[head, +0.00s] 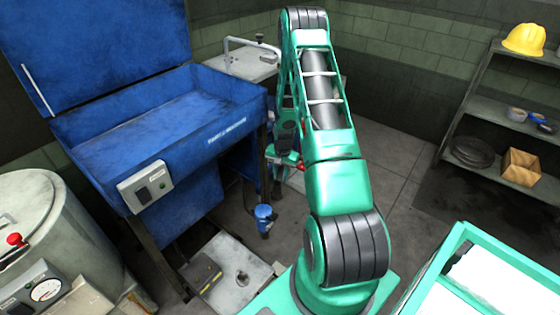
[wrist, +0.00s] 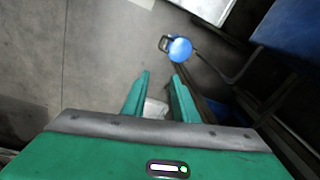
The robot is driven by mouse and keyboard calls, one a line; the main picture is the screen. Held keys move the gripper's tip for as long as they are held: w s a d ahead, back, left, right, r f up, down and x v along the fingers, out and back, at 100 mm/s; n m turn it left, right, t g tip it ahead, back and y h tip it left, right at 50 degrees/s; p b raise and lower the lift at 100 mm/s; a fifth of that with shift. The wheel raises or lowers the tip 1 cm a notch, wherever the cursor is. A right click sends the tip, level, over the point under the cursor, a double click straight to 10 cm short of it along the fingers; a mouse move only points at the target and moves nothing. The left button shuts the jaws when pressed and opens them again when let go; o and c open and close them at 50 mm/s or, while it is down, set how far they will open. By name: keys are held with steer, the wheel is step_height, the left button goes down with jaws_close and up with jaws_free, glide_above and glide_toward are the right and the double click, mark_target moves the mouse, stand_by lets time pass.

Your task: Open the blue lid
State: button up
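The blue lid (head: 95,40) stands raised and tilted back above the blue tub (head: 140,115), whose inside is open to view. A thin pale rod (head: 38,90) runs along the lid's left part. The lid's top is cut off by the picture edge. My gripper (wrist: 161,78) has its two green fingers apart, with nothing held between them. In the head view it hangs right of the tub, partly hidden by my arm, and clear of the lid. The wrist view does not clearly show the lid.
A small blue object (head: 264,218) stands on the floor below my gripper and shows in the wrist view (wrist: 179,49). A grey drum (head: 45,225) is left. A shelf (head: 490,115) with a yellow helmet (head: 524,39) is right.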

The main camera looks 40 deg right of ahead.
step_height(320, 180, up, 11)
steer(key=s+a+n, duration=0.1)
steer(key=s, duration=0.1)
steer(key=shift+a+n+g, duration=0.15)
steer(key=shift+n+g, duration=0.15)
stand_by(0.4)
steer(key=s+a+r+n, duration=0.1)
steer(key=s+a+r, duration=0.25)
steer(key=r, duration=0.35)
steer(key=s+a+r+n, duration=0.1)
steer(key=s+a+r, duration=0.1)
steer(key=s+r, duration=0.4)
steer(key=s+a+r+n, duration=0.1)
steer(key=s+a+r, duration=0.15)
steer(key=r, duration=0.65)
steer(key=s+a+r+n, duration=0.1)
steer(key=s+a+r, duration=0.2)
steer(key=s, duration=0.6)
steer(key=s+a+r+n, duration=0.1)
steer(key=s+a+r, duration=0.3)
steer(key=s+a, duration=0.3)
steer(key=shift+s+g+y, duration=0.3)
steer(key=shift+s, duration=0.8)
